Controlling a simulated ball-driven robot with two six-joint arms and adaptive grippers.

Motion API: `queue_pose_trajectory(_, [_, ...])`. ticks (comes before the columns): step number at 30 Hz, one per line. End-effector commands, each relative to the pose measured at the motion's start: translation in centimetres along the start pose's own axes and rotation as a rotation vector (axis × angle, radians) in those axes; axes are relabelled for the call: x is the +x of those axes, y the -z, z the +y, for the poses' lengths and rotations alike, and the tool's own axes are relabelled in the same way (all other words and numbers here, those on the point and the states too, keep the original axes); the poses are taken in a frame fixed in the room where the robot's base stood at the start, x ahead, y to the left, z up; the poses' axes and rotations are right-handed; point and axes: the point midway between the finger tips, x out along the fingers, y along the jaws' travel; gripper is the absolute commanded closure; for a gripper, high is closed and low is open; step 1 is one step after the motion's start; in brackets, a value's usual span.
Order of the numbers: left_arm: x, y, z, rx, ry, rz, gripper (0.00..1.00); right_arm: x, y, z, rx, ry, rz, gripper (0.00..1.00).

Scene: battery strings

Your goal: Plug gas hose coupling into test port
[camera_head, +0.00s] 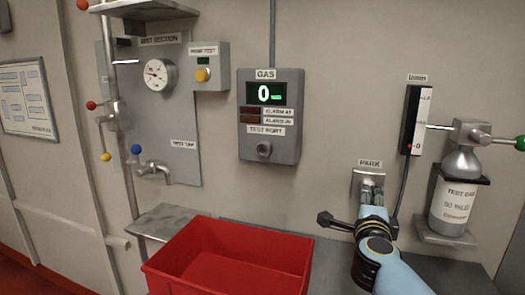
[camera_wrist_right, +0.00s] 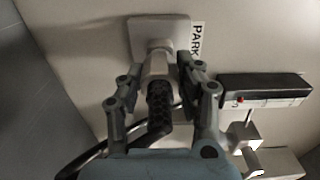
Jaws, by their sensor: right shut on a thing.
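The gas detector (camera_head: 270,115) hangs on the wall in the head view. Its display reads 0, and the test port (camera_head: 264,149) is a round fitting at its lower part. The hose coupling (camera_wrist_right: 158,90), with a black ridged grip and a metal front end, sits at the parking holder (camera_wrist_right: 160,35) in the wrist view. My right gripper (camera_wrist_right: 158,78) has its fingers on both sides of the coupling and is shut on it. In the head view the right gripper (camera_head: 372,190) is just below the parking plate (camera_head: 370,172). My left gripper is not in view.
A red bin (camera_head: 230,255) stands on the metal shelf below the detector. A flowmeter (camera_head: 415,120) and a test gas bottle (camera_head: 455,195) are at the right. A black hose (camera_head: 403,187) hangs below the flowmeter. The wall between detector and parking plate looks clear.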

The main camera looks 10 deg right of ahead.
Motion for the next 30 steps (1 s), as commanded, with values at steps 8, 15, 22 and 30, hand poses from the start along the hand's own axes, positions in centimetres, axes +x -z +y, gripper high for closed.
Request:
queue_pose_trajectory(8, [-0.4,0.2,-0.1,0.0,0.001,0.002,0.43,-0.8,0.0,0.0,-0.001,-0.002,0.0,1.0])
queue_pose_trajectory(15, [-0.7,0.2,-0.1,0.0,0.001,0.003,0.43,-1.5,0.0,0.0,0.001,-0.001,0.0,1.0])
queue_pose_trajectory(22, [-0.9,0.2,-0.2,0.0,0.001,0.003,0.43,-2.1,0.0,0.0,0.0,0.0,0.0,1.0])
queue_pose_trajectory(30, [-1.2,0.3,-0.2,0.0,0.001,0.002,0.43,-2.9,0.0,0.0,0.0,-0.001,0.0,1.0])
